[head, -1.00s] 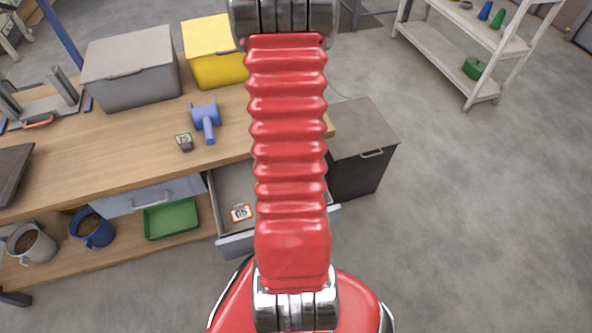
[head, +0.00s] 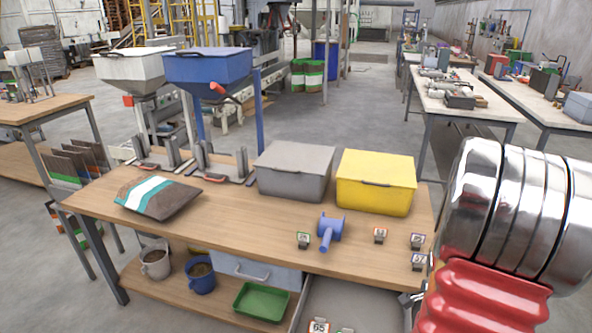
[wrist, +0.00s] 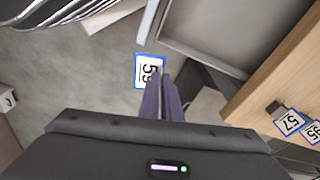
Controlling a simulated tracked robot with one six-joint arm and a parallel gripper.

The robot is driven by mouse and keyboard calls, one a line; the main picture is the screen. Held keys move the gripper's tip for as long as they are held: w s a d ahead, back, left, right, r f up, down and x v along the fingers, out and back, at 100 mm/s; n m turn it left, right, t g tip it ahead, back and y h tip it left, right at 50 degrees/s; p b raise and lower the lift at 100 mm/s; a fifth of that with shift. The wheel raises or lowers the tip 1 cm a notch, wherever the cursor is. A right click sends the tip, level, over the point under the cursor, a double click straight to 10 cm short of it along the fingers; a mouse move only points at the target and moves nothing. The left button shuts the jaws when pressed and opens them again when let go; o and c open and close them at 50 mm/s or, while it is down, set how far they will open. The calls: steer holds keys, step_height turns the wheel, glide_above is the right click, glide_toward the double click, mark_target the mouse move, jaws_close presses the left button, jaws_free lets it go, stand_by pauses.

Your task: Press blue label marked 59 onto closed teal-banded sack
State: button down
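The label marked 59 (wrist: 149,70), white with a blue border, is in the wrist view at the tips of my gripper (wrist: 160,82). The two dark fingers are closed together on its lower edge, and it is held up over the floor beside an open drawer. The teal-banded sack (head: 158,197) lies flat on the left part of the wooden bench in the head view. It is dark with a teal and white band, and its mouth is too small to make out. My gripper is far to the right of the sack; my red arm covers the bench's right end.
On the bench (head: 240,224) stand a grey box (head: 294,170), a yellow box (head: 375,182), a blue tool (head: 329,230) and several small labels, one reading 57 (wrist: 289,121). The open drawer (head: 352,307) juts out in front. Hoppers (head: 207,66) stand behind the sack.

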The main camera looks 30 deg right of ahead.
steer(key=w+a+f+n+t, duration=0.1)
steer(key=w+a+n, duration=0.6)
steer(key=w, duration=0.4)
steer(key=w+a+f+n+t, duration=0.15)
steer(key=w+a+n, duration=0.25)
steer(key=w+n, duration=0.6)
steer(key=w+a+f+n, duration=0.1)
steer(key=w+a+n, duration=0.1)
steer(key=a, duration=0.7)
steer(key=w+a+f+n+y, duration=0.1)
steer(key=w+a+f+n, duration=0.1)
steer(key=w+a, duration=0.3)
steer(key=w+a+f+n, duration=0.1)
steer(key=w+a+n, duration=0.2)
steer(key=a, duration=0.9)
steer(key=shift+w+a+f, duration=0.15)
steer(key=shift+w+a, duration=0.15)
steer(key=shift+w, duration=0.2)
